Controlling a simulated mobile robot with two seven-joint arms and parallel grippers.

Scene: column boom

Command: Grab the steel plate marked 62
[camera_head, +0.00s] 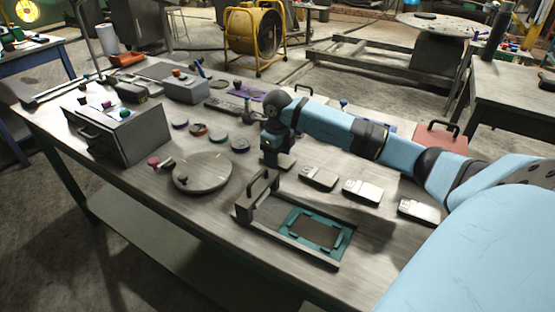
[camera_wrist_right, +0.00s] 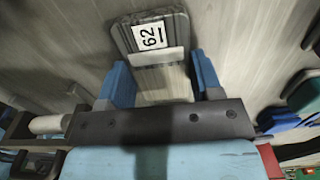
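The steel plate marked 62 (camera_wrist_right: 150,53) lies on the bench, its white label and pale body showing in the right wrist view. In the head view the plate (camera_head: 287,162) is partly hidden under my right gripper (camera_head: 278,158). In the wrist view the blue fingers of my right gripper (camera_wrist_right: 164,85) stand apart, one at each side of the plate's near part. They look open around it; I cannot see whether they touch it. My left gripper is in neither view.
Similar plates (camera_head: 362,189) lie in a row to the right. A teal-bordered fixture with a handle (camera_head: 290,213) stands in front. A round grey disc (camera_head: 202,172) and a grey box (camera_head: 118,136) are to the left. Several small coloured discs (camera_head: 199,131) lie behind.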

